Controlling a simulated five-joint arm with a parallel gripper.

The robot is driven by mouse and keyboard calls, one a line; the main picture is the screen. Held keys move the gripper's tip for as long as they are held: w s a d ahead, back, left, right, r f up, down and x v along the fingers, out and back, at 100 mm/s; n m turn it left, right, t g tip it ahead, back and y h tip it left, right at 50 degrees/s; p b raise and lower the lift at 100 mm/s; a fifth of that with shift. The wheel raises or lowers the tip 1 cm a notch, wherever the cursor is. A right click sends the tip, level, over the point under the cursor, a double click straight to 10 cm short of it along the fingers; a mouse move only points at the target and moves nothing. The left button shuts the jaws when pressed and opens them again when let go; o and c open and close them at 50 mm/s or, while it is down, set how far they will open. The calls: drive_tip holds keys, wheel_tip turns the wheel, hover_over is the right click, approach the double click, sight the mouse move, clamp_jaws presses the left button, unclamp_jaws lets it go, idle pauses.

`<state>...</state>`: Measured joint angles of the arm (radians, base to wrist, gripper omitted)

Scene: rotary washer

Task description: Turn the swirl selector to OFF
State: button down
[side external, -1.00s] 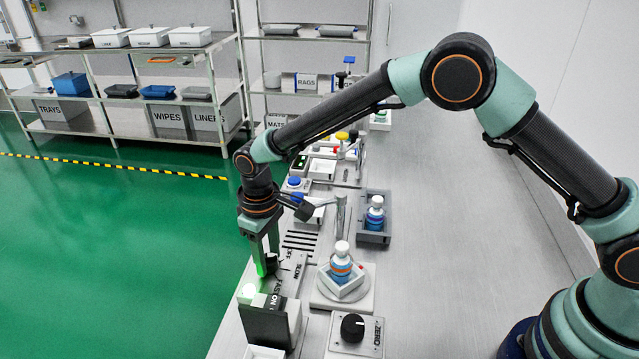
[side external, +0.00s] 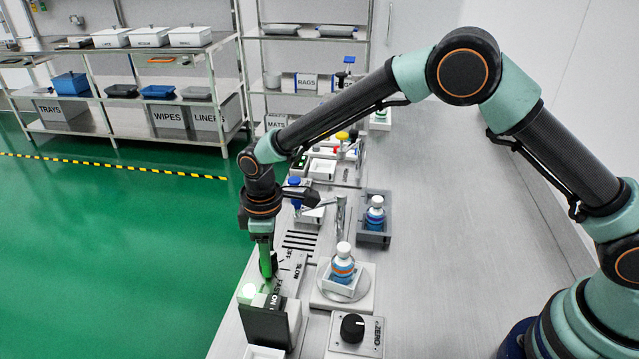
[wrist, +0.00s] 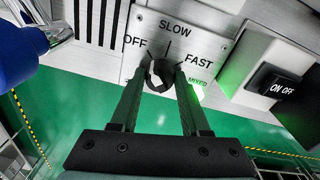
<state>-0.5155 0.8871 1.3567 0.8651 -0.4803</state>
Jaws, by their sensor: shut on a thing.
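The swirl selector is a small dark knob (wrist: 159,74) on a pale panel (wrist: 205,22) lettered OFF, SLOW and FAST in the wrist view. My gripper (wrist: 161,69) is shut on the knob, with one finger on either side of it. The fingers hide part of the knob, and I cannot tell which mark it points to. In the side view my gripper (side external: 268,272) reaches down to the lettered panel (side external: 290,268), and the knob is hidden there.
A black ON OFF switch (wrist: 277,90) is right of the panel. A lit green MIXED lamp (wrist: 197,88) is beside the selector. A bottle (side external: 342,262) stands upright on a round plate, near a ZERO knob (side external: 352,328). Another bottle (side external: 375,214) stands behind.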

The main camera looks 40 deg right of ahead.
drive_tip(key=shift+a+r, duration=0.1)
drive_tip(key=shift+a, duration=0.15)
drive_tip(key=shift+c, duration=2.2)
unclamp_jaws()
drive_tip(key=shift+o, duration=0.3)
drive_tip(key=shift+d, duration=0.1)
wheel_tip(320, 180, up, 12)
drive_tip(key=shift+s, duration=0.2)
drive_tip(key=shift+d, duration=0.1)
